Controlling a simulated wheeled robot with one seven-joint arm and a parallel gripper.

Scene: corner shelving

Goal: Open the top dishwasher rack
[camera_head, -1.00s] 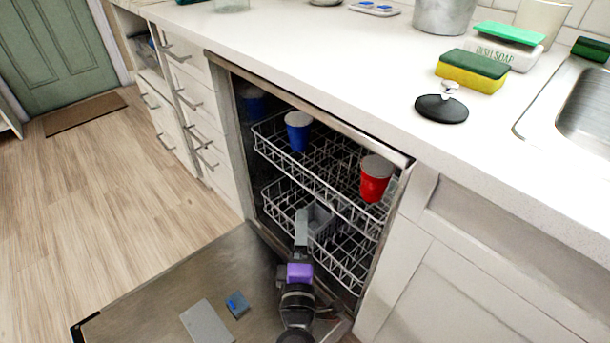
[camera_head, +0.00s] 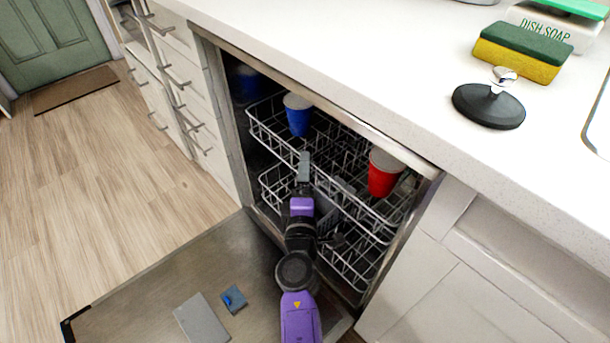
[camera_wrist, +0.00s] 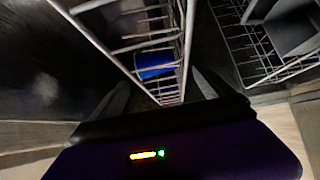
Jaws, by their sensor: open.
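The top dishwasher rack (camera_head: 270,133) is a white wire basket inside the open dishwasher, holding a blue cup (camera_head: 298,118) and a red cup (camera_head: 384,172). My gripper (camera_head: 304,160) is at the rack's front side, left of the red cup. In the wrist view my gripper (camera_wrist: 160,92) is open, and the rack's wires (camera_wrist: 187,45) run between its two dark fingers. A blue cup (camera_wrist: 154,64) shows behind those wires. Whether the fingers touch the wires I cannot tell.
The lower rack (camera_head: 272,186) sits below, partly behind my arm; it also shows in the wrist view (camera_wrist: 240,45). The dishwasher door (camera_head: 150,285) lies open, with a detergent compartment (camera_head: 233,299) on it. The counter (camera_head: 400,75) overhangs above.

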